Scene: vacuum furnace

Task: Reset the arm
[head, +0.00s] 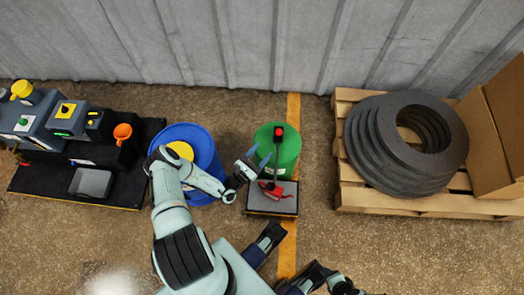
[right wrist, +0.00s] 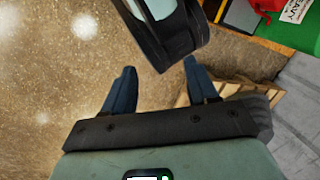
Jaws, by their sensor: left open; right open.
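My left arm (head: 172,190) reaches in from the lower left of the head view, bent over the blue barrel. My left gripper (head: 258,157) is open beside the green barrel (head: 288,140), near the red-topped post of a small stand (head: 271,210). I see nothing between its fingers. My right gripper (right wrist: 159,66) is open and empty in the right wrist view, its two blue fingers spread wide over the floor. One of my own arm links crosses just beyond the fingertips.
A blue barrel (head: 207,150) stands left of the green one. A dark platform (head: 60,187) with several devices is at far left. A wooden pallet (head: 375,205) carries stacked grey rings (head: 375,150) and a cardboard box (head: 490,150). A corrugated wall (head: 240,45) closes the back.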

